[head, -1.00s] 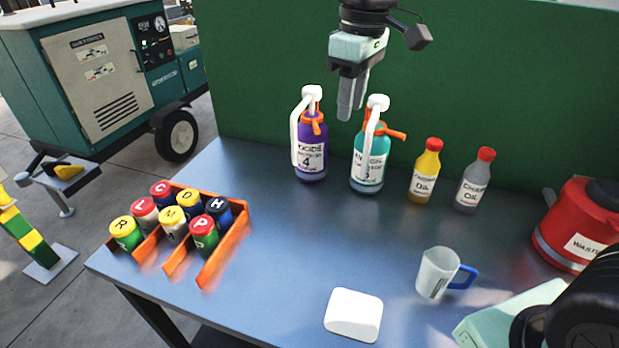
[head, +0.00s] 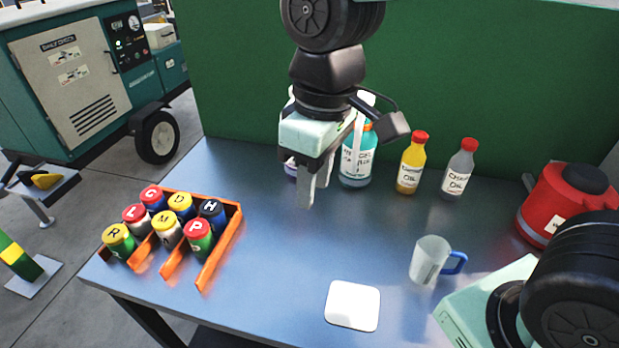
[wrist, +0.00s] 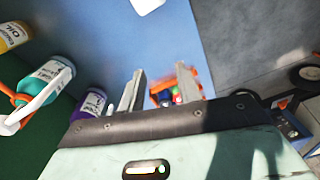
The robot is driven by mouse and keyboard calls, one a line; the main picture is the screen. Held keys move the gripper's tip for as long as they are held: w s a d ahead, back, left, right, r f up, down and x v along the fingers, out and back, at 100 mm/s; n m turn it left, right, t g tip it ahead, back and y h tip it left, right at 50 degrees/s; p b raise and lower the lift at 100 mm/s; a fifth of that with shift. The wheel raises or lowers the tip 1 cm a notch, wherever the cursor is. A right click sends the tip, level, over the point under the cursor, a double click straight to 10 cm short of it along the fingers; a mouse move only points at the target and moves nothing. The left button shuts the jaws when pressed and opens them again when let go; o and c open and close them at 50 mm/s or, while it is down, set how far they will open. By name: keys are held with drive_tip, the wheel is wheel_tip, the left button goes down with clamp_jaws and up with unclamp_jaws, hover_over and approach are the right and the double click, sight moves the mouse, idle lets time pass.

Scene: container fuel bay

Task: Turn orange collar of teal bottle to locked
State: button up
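The teal bottle (head: 357,163) stands upright at the back of the table, partly hidden behind my arm and gripper. A bit of its orange collar (head: 368,125) shows by the white spout. In the wrist view the teal bottle (wrist: 52,78) lies at the left, with the orange collar (wrist: 20,99) and its lever near the white spout. My gripper (head: 315,187) points down in front and to the left of the teal bottle, apart from it. In the wrist view its two fingers (wrist: 163,72) stand apart with nothing between them.
A purple bottle (wrist: 92,104) stands beside the teal one, mostly hidden by my gripper in the head view. Yellow (head: 410,165) and grey (head: 458,173) oil bottles stand right. An orange rack (head: 232,228) of cans, a white block (head: 352,306) and a mug (head: 430,262) leave the middle clear.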

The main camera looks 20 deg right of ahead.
drive_tip(key=shift+s+a+f, duration=0.1)
drive_tip(key=shift+s, duration=0.15)
